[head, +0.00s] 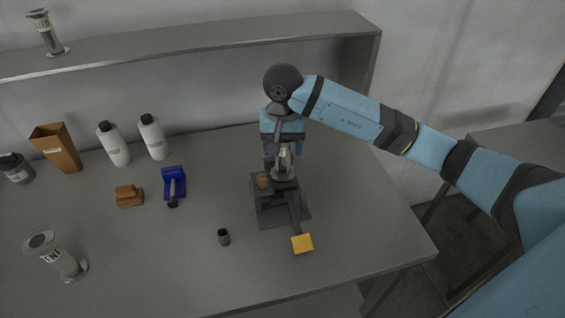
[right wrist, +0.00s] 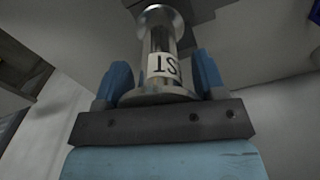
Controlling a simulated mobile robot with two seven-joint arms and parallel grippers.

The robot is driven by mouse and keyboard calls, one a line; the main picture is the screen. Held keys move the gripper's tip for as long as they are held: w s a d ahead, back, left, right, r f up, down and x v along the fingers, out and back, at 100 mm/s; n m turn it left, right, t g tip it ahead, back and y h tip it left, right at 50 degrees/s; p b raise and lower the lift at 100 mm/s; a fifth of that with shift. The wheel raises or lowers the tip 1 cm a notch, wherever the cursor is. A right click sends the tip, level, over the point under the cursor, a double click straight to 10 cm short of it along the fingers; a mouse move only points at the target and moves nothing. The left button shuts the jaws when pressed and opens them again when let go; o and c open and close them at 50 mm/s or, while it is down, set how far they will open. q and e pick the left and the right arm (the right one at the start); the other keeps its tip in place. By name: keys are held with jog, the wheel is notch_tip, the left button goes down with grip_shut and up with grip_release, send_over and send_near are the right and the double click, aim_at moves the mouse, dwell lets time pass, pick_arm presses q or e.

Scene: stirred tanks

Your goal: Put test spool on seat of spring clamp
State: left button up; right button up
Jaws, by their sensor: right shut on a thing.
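My right gripper (head: 283,152) points down over the spring clamp, shut on a metal test spool (head: 284,166). In the right wrist view, the silver spool (right wrist: 160,45) stands between my two blue fingers (right wrist: 161,82), with part of a white label showing the letters "ST". The dark spring clamp (head: 268,215), with a yellow pad (head: 302,243) on its lever, sits on the table. The spool's lower end is at the top of the clamp. I cannot tell whether it touches the seat, which the spool and clamp parts partly hide. My left gripper is not in view.
Another metal spool (head: 63,262) stands front left on the table, and one (head: 47,36) on the shelf (head: 190,42). A blue device (head: 173,180), brown block (head: 129,196), small dark cup (head: 224,237), white bottles (head: 116,146) and orange bin (head: 60,147) stand left of the clamp.

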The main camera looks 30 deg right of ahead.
aim_at(283, 164)
notch_tip(283, 164, down, 6)
jog(key=shift+f, duration=0.1)
dwell(0.4)
jog(key=shift+f, duration=0.2)
jog(key=o, duration=1)
jog(key=shift+r, duration=0.1)
jog(key=shift+o, duration=0.2)
jog(key=shift+r, duration=0.15)
